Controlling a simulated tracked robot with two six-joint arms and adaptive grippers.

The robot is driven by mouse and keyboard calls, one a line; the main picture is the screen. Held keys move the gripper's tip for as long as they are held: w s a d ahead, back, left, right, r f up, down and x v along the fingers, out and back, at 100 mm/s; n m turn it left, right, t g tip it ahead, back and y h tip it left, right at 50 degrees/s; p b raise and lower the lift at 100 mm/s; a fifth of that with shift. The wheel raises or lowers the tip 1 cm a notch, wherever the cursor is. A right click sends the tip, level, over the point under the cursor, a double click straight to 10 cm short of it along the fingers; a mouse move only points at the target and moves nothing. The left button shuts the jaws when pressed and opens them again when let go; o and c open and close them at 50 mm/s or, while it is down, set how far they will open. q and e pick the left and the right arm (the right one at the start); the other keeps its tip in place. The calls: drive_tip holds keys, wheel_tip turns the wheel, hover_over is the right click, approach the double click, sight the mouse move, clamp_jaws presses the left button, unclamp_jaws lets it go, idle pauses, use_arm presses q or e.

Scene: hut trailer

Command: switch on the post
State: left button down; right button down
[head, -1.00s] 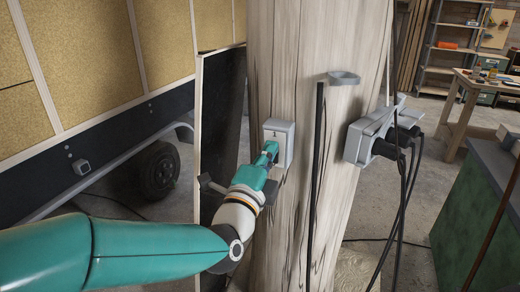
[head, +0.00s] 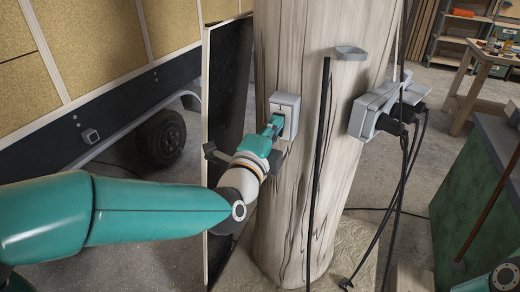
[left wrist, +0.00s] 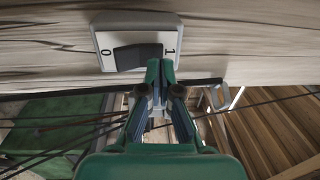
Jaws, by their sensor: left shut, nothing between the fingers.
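The post (head: 320,160) is a thick, pale wooden trunk standing upright in the middle of the head view. A grey switch box (head: 287,104) is fixed to its left side. In the left wrist view the switch (left wrist: 106,40) has a light plate with a dark rocker (left wrist: 135,57) between the marks 0 and 1. My left gripper (head: 277,123) is shut and empty at the box's front. In the left wrist view its fingertips (left wrist: 160,66) are at the rocker's edge on the 1 side; I cannot tell whether they touch. Which way the rocker is tipped is unclear.
A grey socket block (head: 375,110) with black plugs and hanging cables is on the post's right side. A grey ring bracket (head: 350,53) and a black rod (head: 318,150) are on its front. A dark panel (head: 226,90) stands left; a green cabinet (head: 480,190) stands right.

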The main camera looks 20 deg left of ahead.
use_arm(q)
drive_tip(key=s+a+b, duration=0.1)
drive_tip(key=s, duration=1.2)
drive_tip(key=shift+a, duration=0.4)
drive_tip(key=w+a+f+n+g+y, duration=0.1)
drive_tip(key=a+f+g, duration=0.15)
drive_tip(key=f, duration=0.85)
drive_tip(key=w+a+f+n+g, duration=0.1)
drive_tip(key=a+f+g, duration=0.15)
drive_tip(key=f, duration=0.85)
drive_tip(key=w+a+f+n+g+y, duration=0.1)
drive_tip(key=f+g, duration=0.3)
drive_tip(key=f, duration=0.8)
drive_tip(key=s+d+f+n+g+h, duration=0.1)
drive_tip(key=s+f+n+g, duration=0.2)
drive_tip(key=s+f, duration=0.3)
drive_tip(key=s+d+f+n+g, duration=0.1)
drive_tip(key=s+f+n+g, duration=0.2)
drive_tip(key=f, duration=0.6)
drive_tip(key=s+d+f+n+g+h, duration=0.2)
drive_tip(key=s+d+f+n+g, duration=0.1)
drive_tip(key=s+n, duration=0.7)
drive_tip(key=n, duration=0.2)
drive_tip(key=shift+d+f+n, duration=0.3)
drive_tip(key=shift+d+f, duration=0.05)
drive_tip(key=shift+d, duration=0.05)
